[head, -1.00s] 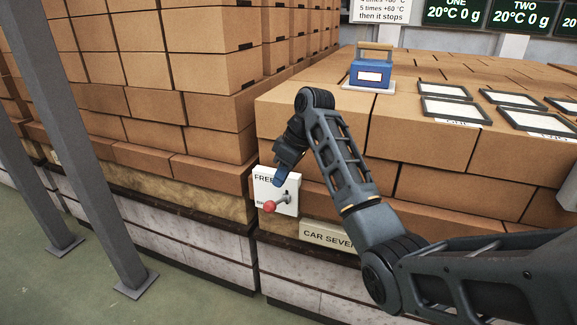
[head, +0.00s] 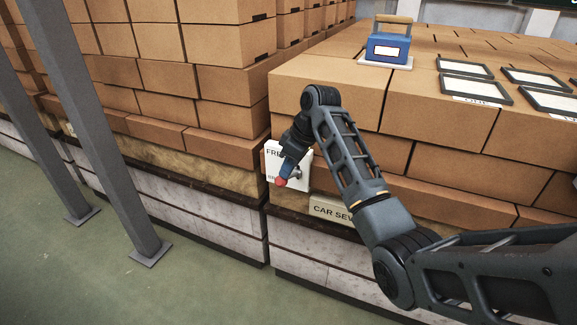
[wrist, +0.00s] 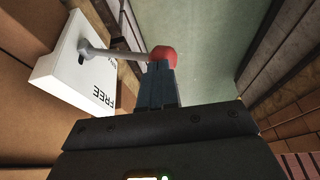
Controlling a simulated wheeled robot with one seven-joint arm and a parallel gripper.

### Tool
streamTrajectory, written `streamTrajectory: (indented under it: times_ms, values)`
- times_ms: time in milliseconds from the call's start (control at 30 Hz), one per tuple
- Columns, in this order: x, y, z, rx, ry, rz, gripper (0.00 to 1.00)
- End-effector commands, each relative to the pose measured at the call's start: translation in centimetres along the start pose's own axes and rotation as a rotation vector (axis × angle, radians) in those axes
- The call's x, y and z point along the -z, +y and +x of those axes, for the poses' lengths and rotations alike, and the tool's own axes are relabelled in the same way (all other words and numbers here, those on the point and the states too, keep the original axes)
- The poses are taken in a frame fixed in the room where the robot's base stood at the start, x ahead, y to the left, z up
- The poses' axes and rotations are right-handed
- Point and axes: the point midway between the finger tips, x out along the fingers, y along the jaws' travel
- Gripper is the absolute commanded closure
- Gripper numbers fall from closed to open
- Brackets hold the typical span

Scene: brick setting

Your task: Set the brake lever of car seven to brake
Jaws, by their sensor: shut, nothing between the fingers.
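The brake lever's white plate (head: 302,165) is on the front corner of the car seven stack. FREE is on its upper part; the lower label is mostly covered. The lever's grey rod (wrist: 112,54) sticks out from the plate and ends in a red knob (head: 281,181), which also shows in the wrist view (wrist: 163,53). My gripper (head: 285,172) is shut and empty, pointing down. In the wrist view its blue fingertips (wrist: 160,67) are right at the knob; I cannot tell if they touch. A CAR SEVEN sign (head: 330,211), partly hidden by my arm, is below right.
Brick stacks (head: 160,105) rise to the left and behind. A blue box with a handle (head: 387,48) and several framed panels (head: 475,88) lie on top of the car seven stack. Grey posts (head: 95,130) stand at left. The green floor (head: 190,285) in front is clear.

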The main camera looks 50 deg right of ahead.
Motion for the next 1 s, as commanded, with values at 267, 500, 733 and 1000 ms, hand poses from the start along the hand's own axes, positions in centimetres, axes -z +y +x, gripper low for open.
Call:
streamTrajectory:
  times_ms: [267, 500, 733, 1000]
  values:
    - [-0.2, -0.5, 0.6, -0.038, 0.000, -0.017, 1.00]
    - [-0.6, -1.3, 1.6, -0.114, 0.002, -0.047, 1.00]
    - [-1.7, -2.7, 4.2, -0.277, 0.003, -0.113, 1.00]
    - [-3.1, -3.6, 7.8, -0.509, 0.007, -0.203, 1.00]
